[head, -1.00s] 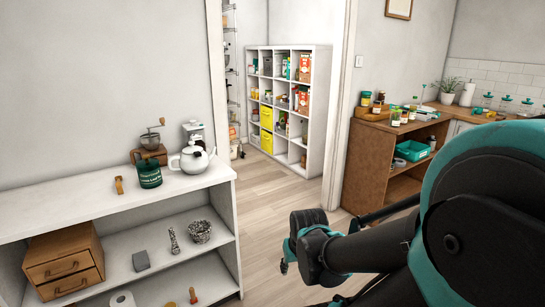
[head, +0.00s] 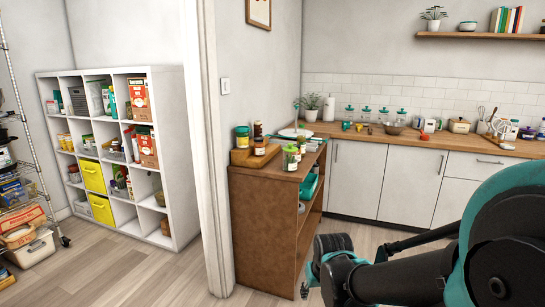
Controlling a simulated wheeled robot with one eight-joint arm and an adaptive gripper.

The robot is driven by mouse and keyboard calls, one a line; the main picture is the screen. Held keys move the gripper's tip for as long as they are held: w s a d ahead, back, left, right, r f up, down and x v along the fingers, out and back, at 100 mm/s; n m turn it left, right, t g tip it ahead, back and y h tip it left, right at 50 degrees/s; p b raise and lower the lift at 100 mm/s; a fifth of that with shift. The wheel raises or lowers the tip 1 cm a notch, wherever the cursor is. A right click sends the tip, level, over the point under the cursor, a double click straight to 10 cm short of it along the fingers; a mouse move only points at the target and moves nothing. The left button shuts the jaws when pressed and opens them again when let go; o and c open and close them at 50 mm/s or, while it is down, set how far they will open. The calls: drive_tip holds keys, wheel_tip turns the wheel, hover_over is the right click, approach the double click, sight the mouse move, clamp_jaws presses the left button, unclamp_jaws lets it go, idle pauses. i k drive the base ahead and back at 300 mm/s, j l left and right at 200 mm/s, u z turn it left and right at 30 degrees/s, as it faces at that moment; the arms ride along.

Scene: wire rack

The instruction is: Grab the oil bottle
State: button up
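I cannot pick out an oil bottle for certain in the head view; the jars and bottles are small at this distance. Part of a wire rack (head: 28,150) stands at the left edge, with boxes and packages on its shelves. My arm fills the lower right. Its end, with my gripper (head: 308,280), hangs in the air in front of the brown wooden shelf, apart from any object. The fingers are small and partly hidden by the arm, so their opening does not show.
A white cubby shelf (head: 160,78) with yellow bins (head: 93,177) stands left, beyond the door frame (head: 209,150). A brown wooden shelf (head: 262,215) with jars on top stands right of it. A kitchen counter (head: 450,142) runs behind. The wood floor (head: 150,275) at lower left is clear.

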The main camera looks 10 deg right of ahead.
sight(301, 135)
drive_tip(key=i+j+z, duration=0.25)
drive_tip(key=i, duration=0.2)
drive_tip(key=i+j+z, duration=0.2)
drive_tip(key=i+j, duration=0.15)
drive_tip(key=i, duration=0.05)
